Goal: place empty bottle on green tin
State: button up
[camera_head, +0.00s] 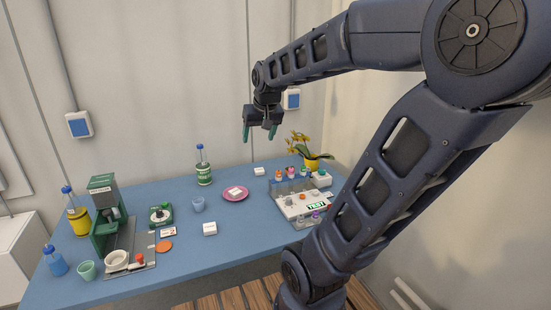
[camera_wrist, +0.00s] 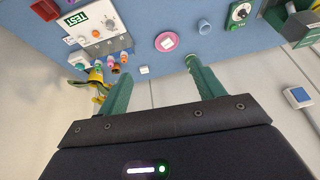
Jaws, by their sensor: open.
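A green tin (camera_head: 204,177) with a pale label stands at the back middle of the blue table. A clear, blue-capped bottle (camera_head: 200,157) stands upright on its top and looks empty, though it is small in the view. My gripper (camera_head: 259,133) hangs in the air above the back of the table, to the right of the tin and higher. It is open, with nothing between its green fingers. In the wrist view my gripper (camera_wrist: 160,70) also shows spread fingers; the bottle cannot be made out there.
A yellow tin (camera_head: 79,222) with a blue-capped bottle and a blue bottle (camera_head: 56,262) stand at left, near a green machine (camera_head: 106,205). A pink plate (camera_head: 236,194), a blue cup (camera_head: 198,205) and a white box (camera_head: 210,229) lie mid-table. A test device (camera_head: 296,208) and yellow-potted orchid (camera_head: 312,164) stand right.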

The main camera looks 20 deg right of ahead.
jog(key=s+f, duration=0.2)
jog(key=s, duration=1)
jog(key=shift+d+f+h, duration=0.3)
jog(key=shift+f, duration=0.1)
dwell(0.4)
